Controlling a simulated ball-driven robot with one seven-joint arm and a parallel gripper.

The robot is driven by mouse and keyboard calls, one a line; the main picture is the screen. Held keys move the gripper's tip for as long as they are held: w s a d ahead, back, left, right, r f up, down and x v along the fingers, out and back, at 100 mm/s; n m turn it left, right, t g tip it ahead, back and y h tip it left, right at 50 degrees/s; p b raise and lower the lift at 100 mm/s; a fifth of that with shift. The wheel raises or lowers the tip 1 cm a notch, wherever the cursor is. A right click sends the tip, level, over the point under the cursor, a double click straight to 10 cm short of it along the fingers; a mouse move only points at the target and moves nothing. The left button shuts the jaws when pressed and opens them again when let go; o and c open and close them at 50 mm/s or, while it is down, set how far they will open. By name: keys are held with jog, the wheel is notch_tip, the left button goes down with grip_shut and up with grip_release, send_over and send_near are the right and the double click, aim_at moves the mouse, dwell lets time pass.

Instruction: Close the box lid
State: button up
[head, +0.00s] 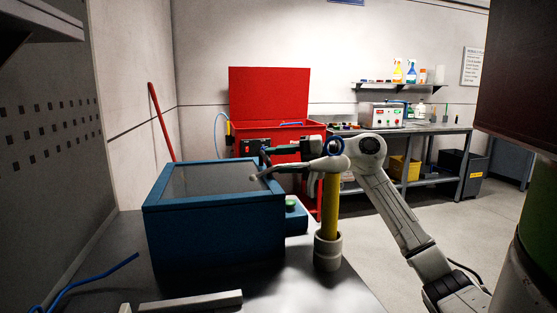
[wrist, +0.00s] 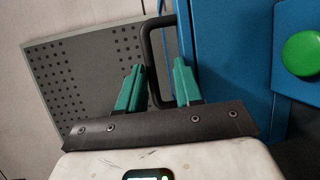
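The blue box (head: 215,235) stands on the dark bench in the head view. Its lid (head: 207,180), a blue frame with a grey see-through window, lies over the top; I cannot tell whether a gap is left at its rim. My arm reaches to the box's right side in the head view, where the fingers are too small to make out. In the wrist view my gripper (wrist: 157,80) has two green fingers set apart.
A green button (wrist: 301,53) on a blue housing sits right of the fingers; it also shows in the head view (head: 290,205). A yellow post in a grey cup (head: 328,250) stands close to the box. A grey bar (head: 190,302) lies at the front. A red cabinet (head: 268,95) stands behind.

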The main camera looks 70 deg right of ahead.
jog(key=v, duration=1.1)
dwell(0.4)
